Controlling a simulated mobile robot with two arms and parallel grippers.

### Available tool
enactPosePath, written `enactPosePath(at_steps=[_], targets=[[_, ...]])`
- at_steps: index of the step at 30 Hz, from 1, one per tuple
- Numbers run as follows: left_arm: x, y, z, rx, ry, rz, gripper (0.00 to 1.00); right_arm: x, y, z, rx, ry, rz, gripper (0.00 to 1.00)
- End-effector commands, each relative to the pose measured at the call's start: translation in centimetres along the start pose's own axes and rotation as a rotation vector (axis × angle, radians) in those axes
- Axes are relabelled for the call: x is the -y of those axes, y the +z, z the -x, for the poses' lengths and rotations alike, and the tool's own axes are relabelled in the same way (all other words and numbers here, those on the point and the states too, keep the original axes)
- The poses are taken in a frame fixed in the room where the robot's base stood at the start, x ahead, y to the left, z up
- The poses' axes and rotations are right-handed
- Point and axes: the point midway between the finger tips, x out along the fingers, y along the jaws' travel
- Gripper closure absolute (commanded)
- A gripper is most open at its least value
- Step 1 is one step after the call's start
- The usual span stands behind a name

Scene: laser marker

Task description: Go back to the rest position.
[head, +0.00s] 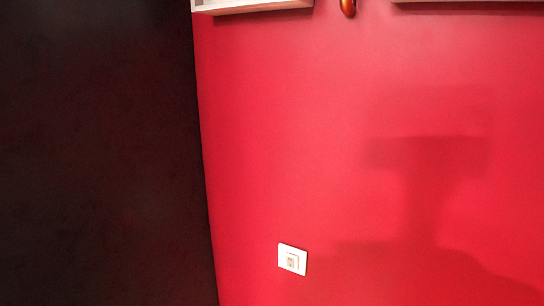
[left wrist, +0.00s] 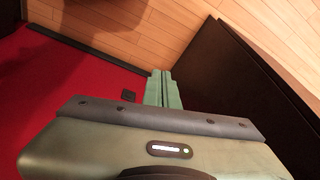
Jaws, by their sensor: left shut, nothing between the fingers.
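My left gripper (left wrist: 162,76) shows in the left wrist view, its two greenish fingers together with nothing between them. It points toward the wooden surface and the red wall. Neither gripper shows in the head view, and my right gripper is in no view.
A red wall (head: 290,150) fills most of the head view, with a white wall plate (head: 292,259) low on it and a pale shelf or frame (head: 255,7) at the top. A large black panel (head: 100,150) stands at left. Wooden planks (left wrist: 130,30) show in the wrist view.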

Motion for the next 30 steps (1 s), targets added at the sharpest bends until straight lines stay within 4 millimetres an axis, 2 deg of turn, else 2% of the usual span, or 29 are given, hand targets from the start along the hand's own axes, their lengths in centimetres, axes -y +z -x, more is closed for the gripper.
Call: enactPosePath(at_steps=[1,5,8,12,15,19,21,24,27,30], targets=[[-0.1,0.8,-2.5,0.015,0.002,-0.001,1.00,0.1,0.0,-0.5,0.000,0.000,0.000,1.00],[-0.4,3.2,-8.8,0.039,0.005,-0.006,1.00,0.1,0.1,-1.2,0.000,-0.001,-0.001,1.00],[-0.6,6.3,-14.2,0.063,0.008,-0.010,1.00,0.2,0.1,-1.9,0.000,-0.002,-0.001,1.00],[-1.0,11.6,-20.7,0.095,0.012,-0.017,1.00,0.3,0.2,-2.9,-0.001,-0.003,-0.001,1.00],[-1.2,16.0,-24.5,0.118,0.014,-0.022,1.00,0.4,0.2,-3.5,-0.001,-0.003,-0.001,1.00],[-1.3,21.7,-27.9,0.145,0.017,-0.029,1.00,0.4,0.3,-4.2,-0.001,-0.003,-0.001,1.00],[-1.3,24.2,-29.0,0.155,0.017,-0.032,1.00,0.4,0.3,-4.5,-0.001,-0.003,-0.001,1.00],[-1.3,27.1,-29.8,0.166,0.018,-0.036,1.00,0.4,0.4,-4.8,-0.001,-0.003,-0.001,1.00],[-1.2,28.6,-30.1,0.171,0.019,-0.038,1.00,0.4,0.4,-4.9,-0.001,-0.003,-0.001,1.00],[-1.2,29.2,-30.1,0.173,0.019,-0.039,1.00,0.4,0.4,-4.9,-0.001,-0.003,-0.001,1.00]])
